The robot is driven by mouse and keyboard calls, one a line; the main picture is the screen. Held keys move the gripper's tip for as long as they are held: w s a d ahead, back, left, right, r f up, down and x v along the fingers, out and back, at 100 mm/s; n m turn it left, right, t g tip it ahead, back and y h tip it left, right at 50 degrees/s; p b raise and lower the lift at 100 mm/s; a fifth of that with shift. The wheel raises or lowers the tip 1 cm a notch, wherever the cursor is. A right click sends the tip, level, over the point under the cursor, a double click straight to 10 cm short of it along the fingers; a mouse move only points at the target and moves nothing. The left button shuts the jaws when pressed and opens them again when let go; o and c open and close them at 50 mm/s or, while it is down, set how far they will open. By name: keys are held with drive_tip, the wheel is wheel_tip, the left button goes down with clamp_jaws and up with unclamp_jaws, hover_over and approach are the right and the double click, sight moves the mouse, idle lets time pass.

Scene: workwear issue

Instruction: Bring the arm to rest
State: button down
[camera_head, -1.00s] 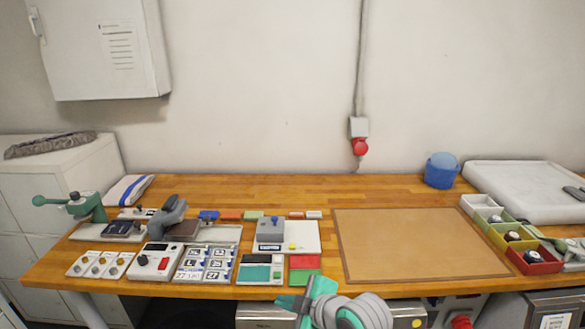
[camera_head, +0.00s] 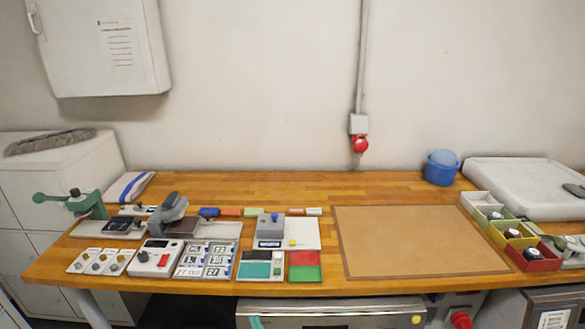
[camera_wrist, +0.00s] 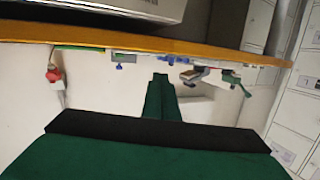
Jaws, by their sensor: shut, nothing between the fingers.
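My gripper (camera_wrist: 160,80) shows in the wrist view as dark green fingers together, with nothing between them. It is in front of the workbench and below its top. In the head view only a small teal piece of my arm shows at the bottom edge, left of centre. The wooden workbench (camera_head: 300,188) spans the head view. Its edge (camera_wrist: 150,42) crosses the top of the wrist view, which looks upside down. The rest of my arm is out of view.
The bench carries a brown mat (camera_head: 420,240), a green press (camera_head: 88,205), a grey device (camera_head: 270,228), coloured bins (camera_head: 532,262), a blue tub (camera_head: 440,172) and a white tray (camera_head: 525,190). A metal appliance (camera_head: 330,312) stands beneath. The bench's back strip is mostly clear.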

drive_tip(key=s+d+f+m+h, duration=0.2)
drive_tip(key=s+f, duration=0.2)
drive_tip(key=s, duration=0.4)
drive_tip(key=s+d+f+m+h, duration=0.2)
drive_tip(key=s+f, duration=0.1)
drive_tip(key=s, duration=0.5)
drive_tip(key=s+d+f+m+h, duration=0.2)
drive_tip(key=s+f, duration=0.2)
drive_tip(key=s, duration=0.5)
drive_tip(key=s+d+r+n, duration=0.2)
drive_tip(key=s+r, duration=0.1)
drive_tip(key=s, duration=0.6)
drive_tip(key=shift+s+d+r, duration=0.15)
drive_tip(key=shift+s+d, duration=0.2)
drive_tip(key=shift+d, duration=0.05)
drive_tip(key=shift+w, duration=0.1)
